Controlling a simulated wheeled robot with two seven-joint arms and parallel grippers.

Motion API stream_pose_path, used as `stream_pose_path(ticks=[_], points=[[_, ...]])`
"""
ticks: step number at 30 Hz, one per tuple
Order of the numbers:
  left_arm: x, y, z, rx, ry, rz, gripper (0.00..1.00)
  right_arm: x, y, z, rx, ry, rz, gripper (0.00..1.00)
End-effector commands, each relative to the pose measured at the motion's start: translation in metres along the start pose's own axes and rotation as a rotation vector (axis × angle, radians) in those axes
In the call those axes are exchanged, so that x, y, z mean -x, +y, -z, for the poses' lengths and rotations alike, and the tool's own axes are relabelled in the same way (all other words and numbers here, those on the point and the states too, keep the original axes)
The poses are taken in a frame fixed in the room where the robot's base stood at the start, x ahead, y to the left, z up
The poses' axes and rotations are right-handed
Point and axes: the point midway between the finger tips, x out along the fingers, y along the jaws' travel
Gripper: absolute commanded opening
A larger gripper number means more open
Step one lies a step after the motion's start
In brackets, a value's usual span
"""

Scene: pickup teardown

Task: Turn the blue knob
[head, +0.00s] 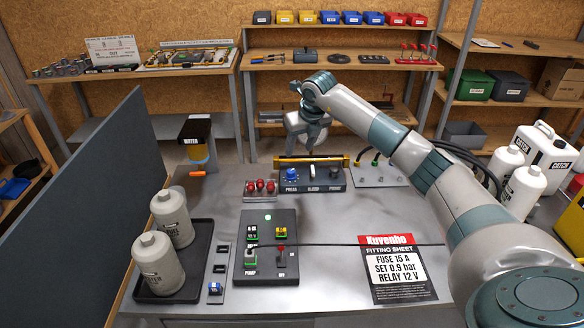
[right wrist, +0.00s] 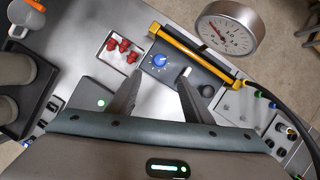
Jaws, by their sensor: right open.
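The blue knob (head: 291,174) sits at the left end of a dark panel (head: 322,187) labelled PRESS, BLEED and a third word I cannot read surely. In the right wrist view the blue knob (right wrist: 159,60) has a ring of pale marks around it. My right gripper (head: 300,150) is above and behind the panel in the head view, pointing down. In the right wrist view its two fingers (right wrist: 160,80) are spread wide and empty, with the knob appearing between and just beyond the tips. Contact with the knob is not visible. My left gripper is not in view.
A yellow bar (right wrist: 190,50) runs along the panel's back, with a round gauge (right wrist: 228,28) behind it. A pump box (head: 267,250) is in front, and a fitting sheet (head: 395,268) lies at right.

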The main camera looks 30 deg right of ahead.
Motion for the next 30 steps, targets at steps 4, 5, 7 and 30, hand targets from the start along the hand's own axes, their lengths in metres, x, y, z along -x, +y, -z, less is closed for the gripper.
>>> stream_pose_path(ticks=[4, 5, 7, 30], points=[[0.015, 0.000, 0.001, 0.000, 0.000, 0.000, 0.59, -0.024, 0.001, 0.000, -0.001, 0.005, 0.000, 0.46], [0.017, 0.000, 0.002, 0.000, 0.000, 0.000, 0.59, -0.029, 0.001, 0.000, -0.002, 0.005, -0.001, 0.46], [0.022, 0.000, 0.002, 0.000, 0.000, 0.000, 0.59, -0.042, 0.001, 0.000, -0.001, 0.005, -0.002, 0.46], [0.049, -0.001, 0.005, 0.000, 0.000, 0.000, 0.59, -0.135, 0.000, 0.000, -0.001, 0.001, -0.001, 0.46]])
